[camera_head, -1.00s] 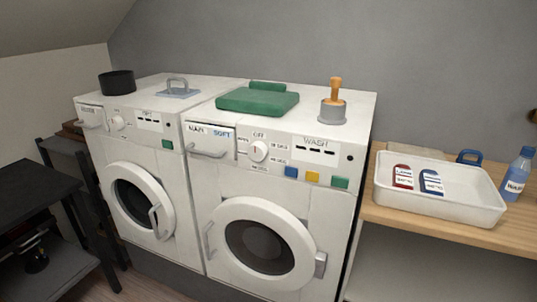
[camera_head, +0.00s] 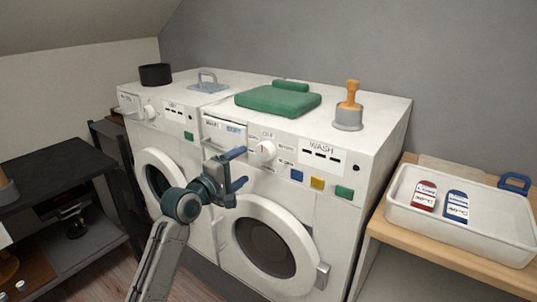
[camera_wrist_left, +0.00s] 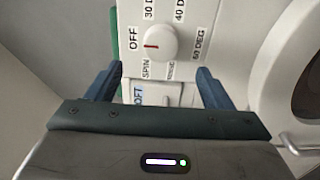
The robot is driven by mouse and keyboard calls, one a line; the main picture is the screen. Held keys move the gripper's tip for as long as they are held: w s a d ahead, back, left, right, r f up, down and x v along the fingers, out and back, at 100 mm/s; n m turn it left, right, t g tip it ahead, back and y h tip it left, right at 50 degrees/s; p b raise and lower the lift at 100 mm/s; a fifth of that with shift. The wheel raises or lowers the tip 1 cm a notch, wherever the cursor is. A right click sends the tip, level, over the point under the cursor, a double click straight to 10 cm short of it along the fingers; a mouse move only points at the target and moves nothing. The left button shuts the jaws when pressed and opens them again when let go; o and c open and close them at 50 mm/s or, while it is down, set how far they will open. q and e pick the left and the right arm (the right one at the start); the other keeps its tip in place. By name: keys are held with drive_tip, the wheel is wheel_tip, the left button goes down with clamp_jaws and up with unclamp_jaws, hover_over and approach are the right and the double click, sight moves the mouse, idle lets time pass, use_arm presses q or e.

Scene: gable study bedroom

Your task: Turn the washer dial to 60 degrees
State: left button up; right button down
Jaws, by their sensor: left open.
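The washer (camera_head: 330,205) is the right one of two white machines, marked WASH. Its round white dial (camera_head: 265,150) sits on the front panel, right of the drawer. In the left wrist view the dial (camera_wrist_left: 161,42) has a red mark pointing at OFF; labels for 30, 40 and 60 DEG and SPIN surround it. My left gripper (camera_head: 238,168) is open and empty, below and left of the dial in the head view. In the left wrist view its blue fingers (camera_wrist_left: 160,84) are spread, with the dial ahead of the gap, apart from them. My right gripper is not seen.
Blue, yellow and green buttons (camera_head: 317,183) lie right of the dial. The soap drawer (camera_head: 225,132) is just left of it. A white tray (camera_head: 455,237) sits on the right shelf.

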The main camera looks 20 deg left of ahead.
sight(262, 153)
use_arm(q)
drive_tip(key=p+x, duration=0.1)
drive_tip(key=x, duration=0.8)
drive_tip(key=shift+w+f, duration=0.15)
drive_tip(key=shift+w, duration=0.25)
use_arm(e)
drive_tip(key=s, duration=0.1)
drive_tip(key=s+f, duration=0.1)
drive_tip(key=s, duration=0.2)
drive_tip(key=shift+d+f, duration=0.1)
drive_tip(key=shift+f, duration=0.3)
use_arm(q)
drive_tip(key=shift+d, duration=0.1)
drive_tip(key=c, duration=1)
